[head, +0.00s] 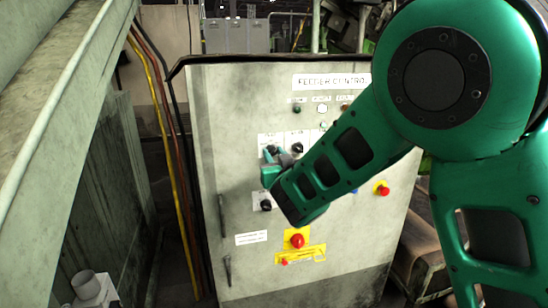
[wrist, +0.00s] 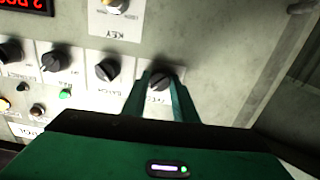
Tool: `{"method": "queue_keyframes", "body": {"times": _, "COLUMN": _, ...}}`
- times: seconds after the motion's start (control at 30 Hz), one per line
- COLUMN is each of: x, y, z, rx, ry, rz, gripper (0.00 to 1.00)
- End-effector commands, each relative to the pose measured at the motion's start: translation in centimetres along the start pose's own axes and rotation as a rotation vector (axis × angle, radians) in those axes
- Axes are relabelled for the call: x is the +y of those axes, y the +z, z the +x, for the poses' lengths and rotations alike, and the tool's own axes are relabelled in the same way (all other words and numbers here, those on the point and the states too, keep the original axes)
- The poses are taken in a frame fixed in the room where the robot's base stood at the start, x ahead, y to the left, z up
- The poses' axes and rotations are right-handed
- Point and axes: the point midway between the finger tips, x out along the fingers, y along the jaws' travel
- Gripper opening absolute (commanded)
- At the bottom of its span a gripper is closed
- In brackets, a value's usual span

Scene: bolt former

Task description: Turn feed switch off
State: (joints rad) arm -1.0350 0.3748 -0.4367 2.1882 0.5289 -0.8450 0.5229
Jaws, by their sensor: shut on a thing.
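The feeder control cabinet (head: 225,125) stands in front of me, with rotary switches on its pale front panel. My gripper (head: 276,160) is at the left switch of the upper row in the head view. In the wrist view, which shows the panel upside down, my gripper (wrist: 161,88) has its two green fingers on either side of a black rotary knob (wrist: 160,77), closed on it. The knob's label is partly covered by the fingers, so I cannot read it fully. The knob's exact angle is hard to tell.
Another black knob (wrist: 107,69) sits beside the held one. A lower black knob (head: 266,205), a red emergency button (head: 297,241) on yellow and a red button (head: 383,190) are on the panel. Cables (head: 165,150) and a sloping grey structure (head: 60,85) stand to the left.

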Motion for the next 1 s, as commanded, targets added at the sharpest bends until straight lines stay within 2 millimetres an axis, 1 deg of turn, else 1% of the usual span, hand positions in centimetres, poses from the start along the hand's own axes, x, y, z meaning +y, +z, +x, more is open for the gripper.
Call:
{"method": "queue_keyframes", "body": {"times": 0.17, "x": 0.24, "y": -0.04, "z": 0.02, "rx": 0.0, "ry": 0.004, "rz": -0.1, "gripper": 0.03}}
{"method": "queue_keyframes", "body": {"times": 0.7, "x": 0.31, "y": -0.07, "z": 0.04, "rx": 0.0, "ry": 0.005, "rz": -0.537, "gripper": 0.03}}
{"method": "queue_keyframes", "body": {"times": 1.0, "x": 0.25, "y": -0.05, "z": 0.03, "rx": 0.0, "ry": 0.004, "rz": -0.689, "gripper": 0.03}}
